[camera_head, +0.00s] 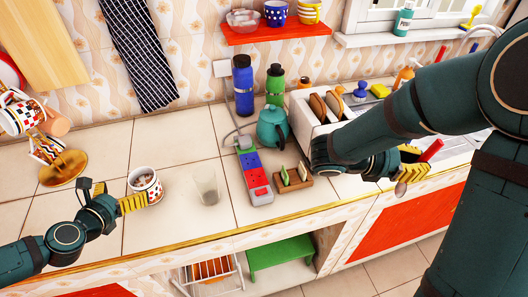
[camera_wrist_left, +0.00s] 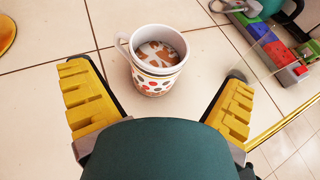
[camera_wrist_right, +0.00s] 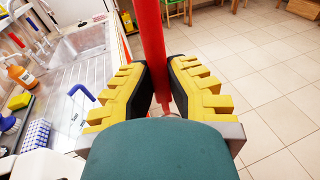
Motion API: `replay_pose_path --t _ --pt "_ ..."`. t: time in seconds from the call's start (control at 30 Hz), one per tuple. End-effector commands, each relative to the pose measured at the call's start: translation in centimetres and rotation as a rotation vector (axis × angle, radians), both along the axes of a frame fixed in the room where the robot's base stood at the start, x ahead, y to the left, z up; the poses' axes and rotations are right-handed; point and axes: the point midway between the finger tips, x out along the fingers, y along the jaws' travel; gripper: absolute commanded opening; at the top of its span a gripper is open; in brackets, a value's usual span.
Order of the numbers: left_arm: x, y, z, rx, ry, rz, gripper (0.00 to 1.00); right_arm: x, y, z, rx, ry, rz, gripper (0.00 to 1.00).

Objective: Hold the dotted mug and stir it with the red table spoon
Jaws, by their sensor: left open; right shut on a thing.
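The dotted mug (camera_head: 145,184) stands upright on the tiled counter at the left of the head view, with brown liquid and white streaks inside. In the left wrist view the dotted mug (camera_wrist_left: 157,62) sits between and ahead of the fingers, its handle to the left. My left gripper (camera_head: 140,203) is open beside the mug; its spread fingers also show in the left wrist view (camera_wrist_left: 160,95). My right gripper (camera_head: 408,170) is shut on the red table spoon (camera_head: 431,151), near the counter's front edge at the right. The red handle (camera_wrist_right: 152,55) rises between the fingers.
A clear glass (camera_head: 207,186) stands right of the mug. Beyond it are a power strip (camera_head: 254,178), a toast rack (camera_head: 293,180), a teal kettle (camera_head: 272,128) and bottles. A mug tree (camera_head: 64,168) stands at the left. The counter around the dotted mug is fairly clear.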

Motion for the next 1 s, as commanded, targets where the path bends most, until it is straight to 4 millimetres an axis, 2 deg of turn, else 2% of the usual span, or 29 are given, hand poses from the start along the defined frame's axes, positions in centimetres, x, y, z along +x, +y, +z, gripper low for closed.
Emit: replay_pose_path --t 0.3,0.5,0.7,0.97,1.0 --pt "4.1 -1.1 -1.8 0.002 -0.001 -0.003 1.00 0.0 0.0 -1.6 0.000 0.000 0.000 0.00" --pt "6.0 -1.5 -2.6 0.000 -0.002 -0.001 1.00 0.0 0.0 -2.1 0.000 0.000 0.000 0.00" --pt "6.8 -1.7 -2.9 -0.001 -0.001 -0.001 1.00 0.0 0.0 -2.3 0.000 0.000 0.000 0.00" --pt "6.9 -1.7 -2.9 0.000 -0.001 0.000 1.00 0.0 0.0 -2.3 0.000 0.000 0.000 0.00" --pt "6.9 -1.7 -2.9 0.000 -0.001 0.000 0.96 0.0 0.0 -2.3 0.000 0.000 0.000 0.00"
